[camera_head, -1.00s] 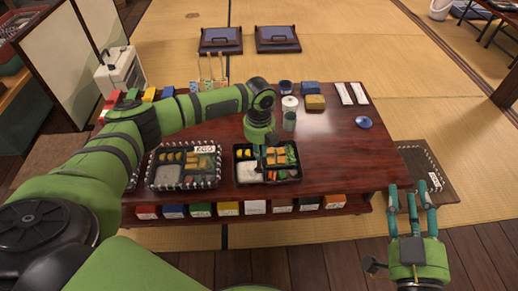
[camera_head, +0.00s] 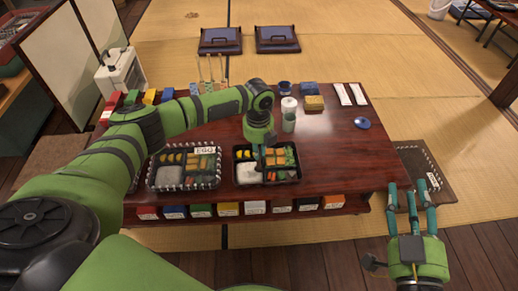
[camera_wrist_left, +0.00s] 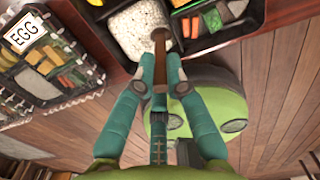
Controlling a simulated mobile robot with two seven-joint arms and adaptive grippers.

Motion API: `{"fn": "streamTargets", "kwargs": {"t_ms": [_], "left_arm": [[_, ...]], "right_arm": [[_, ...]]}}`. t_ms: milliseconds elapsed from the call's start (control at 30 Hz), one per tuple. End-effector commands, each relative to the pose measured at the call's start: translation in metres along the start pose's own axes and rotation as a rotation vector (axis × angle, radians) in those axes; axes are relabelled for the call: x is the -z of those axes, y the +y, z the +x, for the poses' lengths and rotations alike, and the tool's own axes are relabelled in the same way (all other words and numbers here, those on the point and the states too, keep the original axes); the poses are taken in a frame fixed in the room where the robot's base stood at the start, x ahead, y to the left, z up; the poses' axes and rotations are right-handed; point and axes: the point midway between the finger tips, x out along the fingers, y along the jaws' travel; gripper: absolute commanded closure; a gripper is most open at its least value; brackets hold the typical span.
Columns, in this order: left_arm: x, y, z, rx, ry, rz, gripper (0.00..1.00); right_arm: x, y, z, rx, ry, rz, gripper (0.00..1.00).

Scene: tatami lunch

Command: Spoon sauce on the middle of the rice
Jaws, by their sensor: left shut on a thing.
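White rice (camera_head: 248,172) fills the front left part of the right black lunch box (camera_head: 238,152); it also shows in the left wrist view (camera_wrist_left: 128,32). My left gripper (camera_head: 260,152) is over this box, close to the rice, with its fingers partly hidden by its own wrist in the head view. In the left wrist view my left gripper (camera_wrist_left: 160,75) is shut on a brown spoon handle (camera_wrist_left: 159,45), whose far end reaches the rice's right edge. The spoon's bowl and any sauce are not clear. My right gripper (camera_head: 413,205) is open and empty, right of the table.
A second lunch box with an EGG label (camera_head: 205,149) stands left of the first. The table's right part is mostly clear.

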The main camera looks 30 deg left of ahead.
Motion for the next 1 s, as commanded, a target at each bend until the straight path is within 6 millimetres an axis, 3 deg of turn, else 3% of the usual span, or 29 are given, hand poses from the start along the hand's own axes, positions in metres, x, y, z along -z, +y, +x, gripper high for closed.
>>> {"fn": "streamTargets", "kwargs": {"t_ms": [367, 1000], "left_arm": [[-0.001, 0.001, -0.001, 0.001, 0.001, -0.001, 1.00], [-0.001, 0.022, 0.001, 0.000, 0.001, -0.001, 1.00]], "right_arm": [[0.003, 0.000, 0.000, 0.000, 0.000, 0.000, 0.60], [0.016, 0.001, 0.001, 0.000, 0.000, 0.000, 0.60]]}}
